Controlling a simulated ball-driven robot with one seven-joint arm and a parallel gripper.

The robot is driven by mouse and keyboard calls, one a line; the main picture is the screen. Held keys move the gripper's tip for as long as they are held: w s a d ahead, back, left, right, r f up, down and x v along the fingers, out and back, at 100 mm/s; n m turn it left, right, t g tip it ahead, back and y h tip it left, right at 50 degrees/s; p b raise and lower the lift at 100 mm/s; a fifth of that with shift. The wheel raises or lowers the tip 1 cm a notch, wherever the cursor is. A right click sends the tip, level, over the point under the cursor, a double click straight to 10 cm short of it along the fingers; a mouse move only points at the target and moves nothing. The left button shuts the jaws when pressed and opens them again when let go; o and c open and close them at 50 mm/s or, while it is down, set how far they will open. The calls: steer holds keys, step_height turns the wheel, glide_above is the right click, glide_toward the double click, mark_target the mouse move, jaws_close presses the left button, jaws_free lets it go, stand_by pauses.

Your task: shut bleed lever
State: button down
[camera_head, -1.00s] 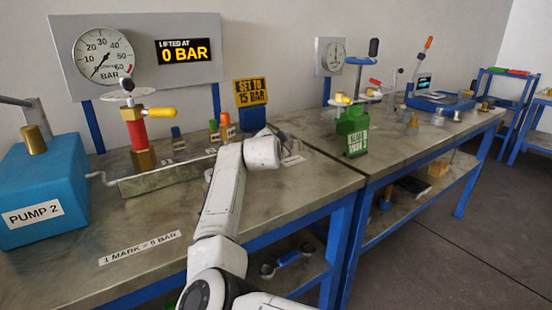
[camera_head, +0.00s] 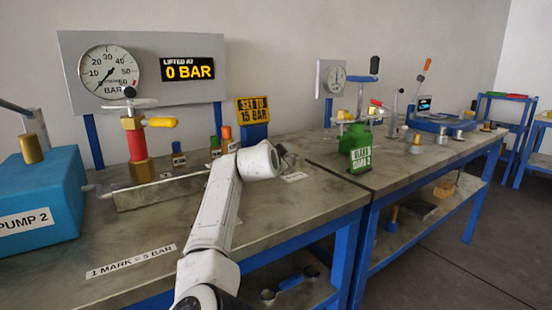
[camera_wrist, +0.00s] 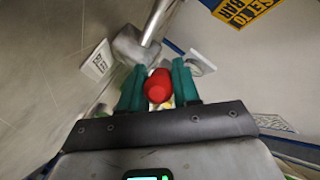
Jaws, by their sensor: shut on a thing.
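In the wrist view my gripper (camera_wrist: 158,90) has its teal fingers shut on a rounded red grip (camera_wrist: 158,84). I take this to be the bleed lever's grip. A grey metal block (camera_wrist: 135,46) with a bright rod (camera_wrist: 156,22) is just beyond the fingers. In the head view my white arm reaches over the near bench, and its wrist hides the gripper and the red grip. A green sign (camera_head: 361,159), whose text seems to say bleed and pump 2, stands right of my wrist. The display (camera_head: 190,69) reads 0 BAR.
A blue PUMP 2 box (camera_head: 35,205) stands at left. A red-bodied valve (camera_head: 137,147) with a yellow handle rises from a metal trough (camera_head: 160,190). A yellow SET TO 15 BAR sign (camera_head: 253,111) stands behind my wrist. The near bench front (camera_head: 120,240) is mostly clear.

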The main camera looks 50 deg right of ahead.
steer(key=c, duration=0.9)
jaws_free()
steer(key=p+v, duration=0.1)
steer(key=v, duration=0.9)
steer(key=shift+a, duration=0.35)
steer(key=shift+s+r, duration=0.1)
steer(key=shift+s, duration=0.05)
